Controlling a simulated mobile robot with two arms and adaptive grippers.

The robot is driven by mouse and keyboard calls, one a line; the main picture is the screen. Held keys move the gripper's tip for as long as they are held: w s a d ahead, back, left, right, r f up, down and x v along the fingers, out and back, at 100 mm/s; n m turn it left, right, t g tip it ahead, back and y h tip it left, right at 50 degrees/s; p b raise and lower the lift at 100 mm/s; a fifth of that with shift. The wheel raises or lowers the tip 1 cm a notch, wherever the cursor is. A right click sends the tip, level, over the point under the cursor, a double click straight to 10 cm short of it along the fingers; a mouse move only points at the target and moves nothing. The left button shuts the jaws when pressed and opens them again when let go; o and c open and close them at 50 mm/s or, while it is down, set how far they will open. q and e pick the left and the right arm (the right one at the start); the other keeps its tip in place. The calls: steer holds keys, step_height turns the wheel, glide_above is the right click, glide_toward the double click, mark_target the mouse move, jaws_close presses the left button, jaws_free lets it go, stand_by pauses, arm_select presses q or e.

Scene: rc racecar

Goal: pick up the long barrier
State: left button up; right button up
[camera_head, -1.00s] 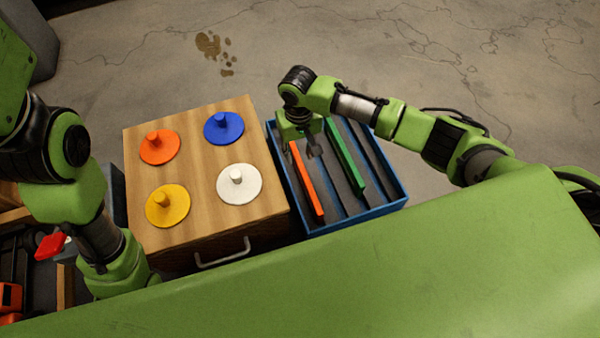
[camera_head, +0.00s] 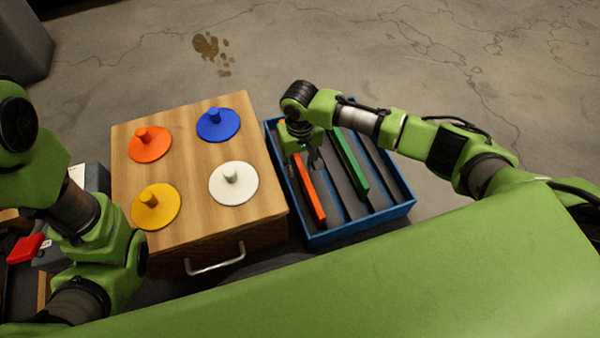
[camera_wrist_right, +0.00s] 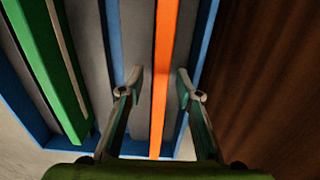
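A long orange barrier (camera_head: 312,195) lies lengthwise in a blue tray (camera_head: 362,225) right of the wooden cabinet. A green barrier (camera_head: 350,165) lies parallel to it, to its right. My right gripper (camera_head: 316,160) is low over the far part of the orange barrier. In the right wrist view, its two fingers are apart (camera_wrist_right: 159,82), with the orange barrier (camera_wrist_right: 166,40) running between them. I cannot tell whether the fingertips are above it or down beside it. The green barrier (camera_wrist_right: 50,60) is at the left there. My left gripper is not in view.
The wooden cabinet (camera_head: 190,165) stands close to the tray's left side. On it are orange (camera_head: 150,146), blue (camera_head: 218,125), yellow (camera_head: 156,208) and white (camera_head: 233,186) knobbed discs. Blue dividers split the tray. Open floor lies beyond.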

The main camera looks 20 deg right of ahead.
jaws_close()
steer(key=shift+r, duration=0.1)
